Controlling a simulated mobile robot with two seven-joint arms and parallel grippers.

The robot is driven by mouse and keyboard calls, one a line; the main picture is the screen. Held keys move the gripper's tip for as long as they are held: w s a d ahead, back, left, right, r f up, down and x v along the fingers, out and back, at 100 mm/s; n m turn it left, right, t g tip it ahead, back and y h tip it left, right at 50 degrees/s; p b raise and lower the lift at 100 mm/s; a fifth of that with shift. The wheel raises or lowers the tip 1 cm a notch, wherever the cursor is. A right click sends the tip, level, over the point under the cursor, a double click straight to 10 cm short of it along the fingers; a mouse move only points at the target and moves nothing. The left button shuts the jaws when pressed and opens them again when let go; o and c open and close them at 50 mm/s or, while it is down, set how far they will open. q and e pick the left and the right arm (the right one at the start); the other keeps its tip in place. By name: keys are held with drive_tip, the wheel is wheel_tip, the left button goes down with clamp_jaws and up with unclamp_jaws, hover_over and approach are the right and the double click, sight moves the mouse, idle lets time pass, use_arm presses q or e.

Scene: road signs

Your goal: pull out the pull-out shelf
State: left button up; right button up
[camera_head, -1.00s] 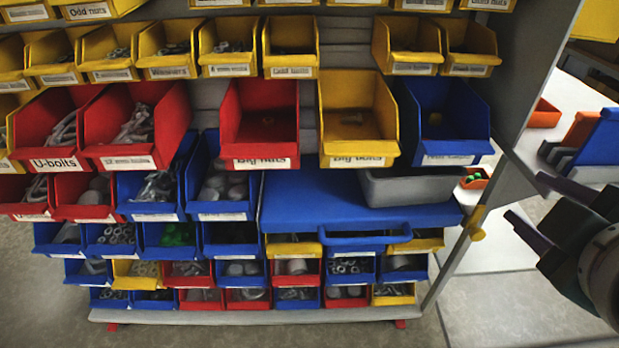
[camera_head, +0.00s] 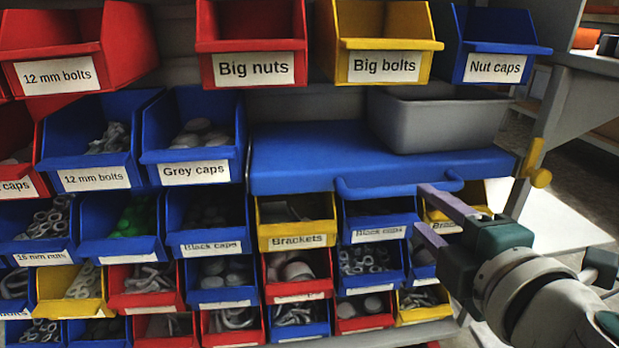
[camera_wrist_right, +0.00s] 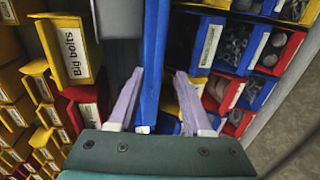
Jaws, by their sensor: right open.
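The blue pull-out shelf (camera_head: 310,150) sits in the rack below the upper bins, with a blue bar handle (camera_head: 375,191) along its front. My right gripper (camera_head: 421,208) is open at the right part of the handle, with its upper fingertip overlapping the handle's end in the head view. In the right wrist view the blue shelf (camera_wrist_right: 153,60) runs edge-on between the two spread fingers of my right gripper (camera_wrist_right: 158,75). I cannot tell whether either finger touches the handle. My left gripper is out of view.
A grey bin (camera_head: 440,120) stands on the shelf's right part. Labelled bins crowd above, left and below, including the Brackets bin (camera_head: 292,228) just under the shelf. Open floor shows at the right.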

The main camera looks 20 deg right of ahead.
sight(404, 193)
drive_tip(key=b+x, duration=0.2)
drive_tip(key=x, duration=0.6)
drive_tip(key=shift+w+d, duration=0.1)
drive_tip(key=shift+w, duration=0.15)
clamp_jaws()
idle(1.0)
